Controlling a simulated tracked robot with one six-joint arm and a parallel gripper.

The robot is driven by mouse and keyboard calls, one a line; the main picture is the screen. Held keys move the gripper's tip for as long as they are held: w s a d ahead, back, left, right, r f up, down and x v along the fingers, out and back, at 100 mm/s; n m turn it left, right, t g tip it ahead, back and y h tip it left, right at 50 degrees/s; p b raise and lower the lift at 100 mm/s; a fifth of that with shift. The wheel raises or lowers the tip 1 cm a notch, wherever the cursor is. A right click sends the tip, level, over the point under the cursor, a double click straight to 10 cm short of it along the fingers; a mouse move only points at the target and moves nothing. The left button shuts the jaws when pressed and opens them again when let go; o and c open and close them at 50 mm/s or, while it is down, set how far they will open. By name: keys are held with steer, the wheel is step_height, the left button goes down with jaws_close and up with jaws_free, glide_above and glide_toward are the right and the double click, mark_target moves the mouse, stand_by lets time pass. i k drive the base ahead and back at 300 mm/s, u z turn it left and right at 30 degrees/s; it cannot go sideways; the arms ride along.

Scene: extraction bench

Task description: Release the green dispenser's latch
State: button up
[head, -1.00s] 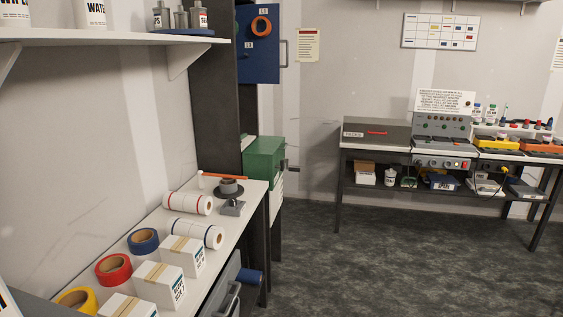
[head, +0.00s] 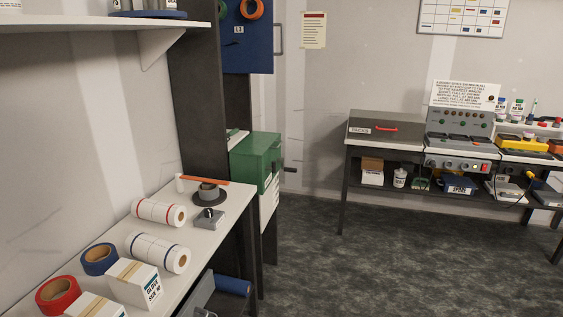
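A green box-shaped unit (head: 256,160), which looks like the green dispenser, stands beyond the far end of the left bench, beside a dark upright. A dark handle or lever (head: 289,169) sticks out from its right side; I cannot tell whether this is the latch. A white part shows below the green body. Its left side is partly hidden by the upright and the bench. My gripper is not in the head view.
The left bench (head: 213,238) holds tape rolls, white boxes, label rolls and a small metal block. A shelf (head: 110,38) overhangs it. A blue panel (head: 247,47) hangs above the green unit. Open dark floor (head: 330,255) lies to the right, before a far bench (head: 385,139).

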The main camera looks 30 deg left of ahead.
mark_target(273, 168)
steer(key=i, duration=2.1)
steer(key=u, duration=3.1)
